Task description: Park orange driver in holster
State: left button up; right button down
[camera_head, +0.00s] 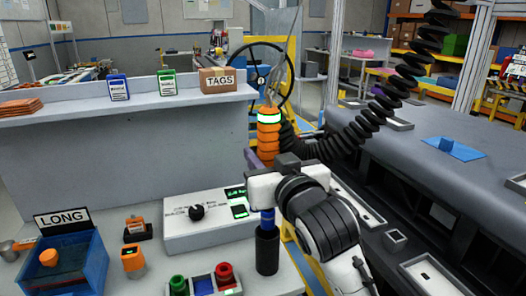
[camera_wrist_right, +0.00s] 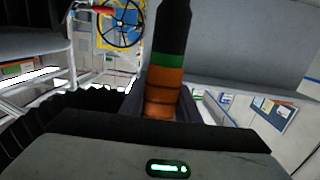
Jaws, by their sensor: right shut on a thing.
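The orange driver (camera_head: 268,135) stands roughly upright, with ribbed orange sections, a green-lit ring and a thin cable at its top. My right gripper (camera_head: 260,160) is shut on its orange body. In the right wrist view the orange body (camera_wrist_right: 163,85) sits between the fingers, with the green ring and a black section above. A black upright cylinder (camera_head: 267,250), which looks like the holster, stands at the bench's front right, below the gripper. A blue piece shows at its mouth; the gripper hides whether it joins the driver. My left gripper is not in view.
A white control box (camera_head: 205,225) with a black knob stands left of the cylinder. Green and red buttons (camera_head: 205,282) are in front. A blue LONG bin (camera_head: 85,265) is at the left. A black coiled hose (camera_head: 385,115) and the dashboard (camera_head: 380,160) lie to the right.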

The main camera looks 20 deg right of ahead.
notch_tip(320, 180, down, 12)
jog(key=b, duration=0.6)
jog(key=shift+r+b, duration=0.25)
jog(key=shift+b, duration=0.15)
dwell(0.4)
jog(key=shift+p, duration=0.35)
dwell(0.5)
jog(key=shift+f, duration=0.2)
dwell(0.6)
jog(key=c, duration=1.3)
grip_release()
jog(key=shift+o, duration=0.2)
